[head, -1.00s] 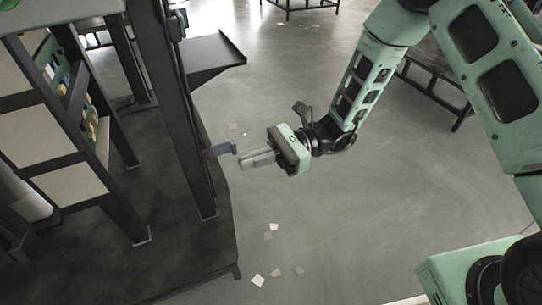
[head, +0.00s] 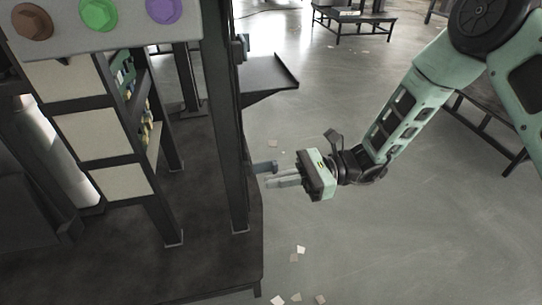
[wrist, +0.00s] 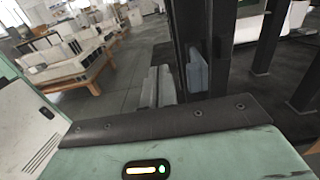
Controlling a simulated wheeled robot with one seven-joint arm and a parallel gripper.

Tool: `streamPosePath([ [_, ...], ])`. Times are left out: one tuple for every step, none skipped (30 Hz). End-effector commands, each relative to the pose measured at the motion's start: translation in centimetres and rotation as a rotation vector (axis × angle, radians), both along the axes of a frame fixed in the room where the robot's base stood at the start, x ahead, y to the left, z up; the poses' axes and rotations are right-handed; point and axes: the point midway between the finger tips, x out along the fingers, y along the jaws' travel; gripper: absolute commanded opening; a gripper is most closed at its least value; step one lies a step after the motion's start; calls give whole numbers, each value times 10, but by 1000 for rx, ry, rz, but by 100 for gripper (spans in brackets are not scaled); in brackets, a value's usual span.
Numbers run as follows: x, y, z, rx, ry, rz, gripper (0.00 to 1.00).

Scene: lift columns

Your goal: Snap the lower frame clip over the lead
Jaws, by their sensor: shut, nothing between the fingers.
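In the wrist view the fingers (wrist: 158,86) lie side by side. I cannot tell whether they touch the clip. The lead is not clearly distinguishable against the dark post.
The dark platform (head: 215,265) carries the posts and a panel with brown, green and purple knobs (head: 98,14). Open floor lies right of the platform, with scattered paper scraps (head: 294,258).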

Motion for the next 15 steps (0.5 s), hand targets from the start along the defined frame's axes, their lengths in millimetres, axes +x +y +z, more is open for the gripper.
streamPosePath([
  [2,1,0,0,0,0,0],
  [3,1,0,0,0,0,0],
  [5,1,0,0,0,0,0],
  [6,2,0,0,0,0,0],
  [7,2,0,0,0,0,0],
  [8,2,0,0,0,-1,0],
  [9,3,0,0,0,-1,0],
  [11,3,0,0,0,-1,0],
  [12,4,0,0,-1,-1,0],
  [13,4,0,0,-1,-1,0],
  [15,4,0,0,0,-1,0],
  [16,5,0,0,0,-1,0],
  [17,5,0,0,0,-2,0],
  [18,5,0,0,0,-2,0],
  [20,5,0,0,0,-2,0],
])
